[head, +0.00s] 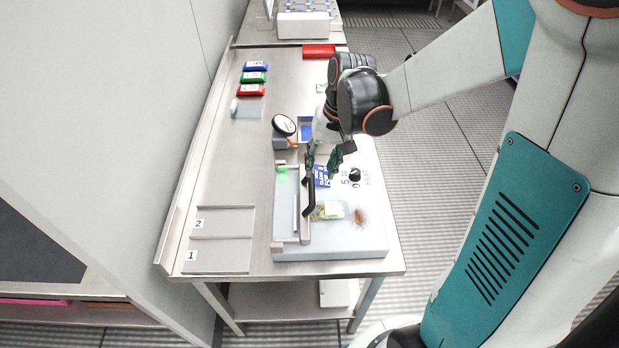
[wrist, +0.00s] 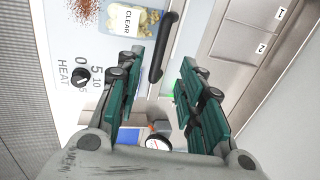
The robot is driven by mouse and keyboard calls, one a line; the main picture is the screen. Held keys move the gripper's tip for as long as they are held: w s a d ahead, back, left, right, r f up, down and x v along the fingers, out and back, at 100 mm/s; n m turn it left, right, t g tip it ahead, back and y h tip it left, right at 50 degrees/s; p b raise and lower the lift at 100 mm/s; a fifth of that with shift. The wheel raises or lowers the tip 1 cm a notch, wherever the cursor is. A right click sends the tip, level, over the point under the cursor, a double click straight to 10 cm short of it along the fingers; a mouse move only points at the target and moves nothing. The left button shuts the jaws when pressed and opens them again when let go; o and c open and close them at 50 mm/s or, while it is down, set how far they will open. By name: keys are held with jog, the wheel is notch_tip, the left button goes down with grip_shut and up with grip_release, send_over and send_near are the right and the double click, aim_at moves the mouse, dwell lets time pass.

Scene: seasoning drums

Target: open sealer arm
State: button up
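The sealer (head: 345,240) is a pale box on the steel table's front right, with a heat dial (head: 355,174) and a small green light (head: 283,170). Its arm's black handle (head: 308,197) runs lengthwise near the sealer's left side. The frames do not clearly show how far the arm is raised. My gripper (head: 323,160) is at the handle's far end. In the wrist view my gripper (wrist: 160,75) is open, its green fingers apart. The black handle (wrist: 165,45) shows ahead between the fingertips; contact cannot be told.
A clear-labelled bag (head: 328,210) and brown spilled seasoning (head: 360,217) lie on the sealer. A scale with a round dial (head: 284,126) stands behind it. Numbered plates (head: 220,256) lie left. Red, green and blue blocks (head: 252,77) sit farther back. The table's left middle is clear.

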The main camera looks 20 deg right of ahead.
aim_at(312, 190)
jog(key=f, duration=0.2)
jog(key=a+f+b, duration=0.1)
jog(key=f, duration=0.2)
jog(key=f+b, duration=0.1)
jog(key=f, duration=0.2)
jog(key=shift+w+a+f, duration=0.2)
jog(key=shift+w+a, duration=0.05)
jog(key=shift+a, duration=0.05)
jog(key=shift+c, duration=0.6)
grip_shut()
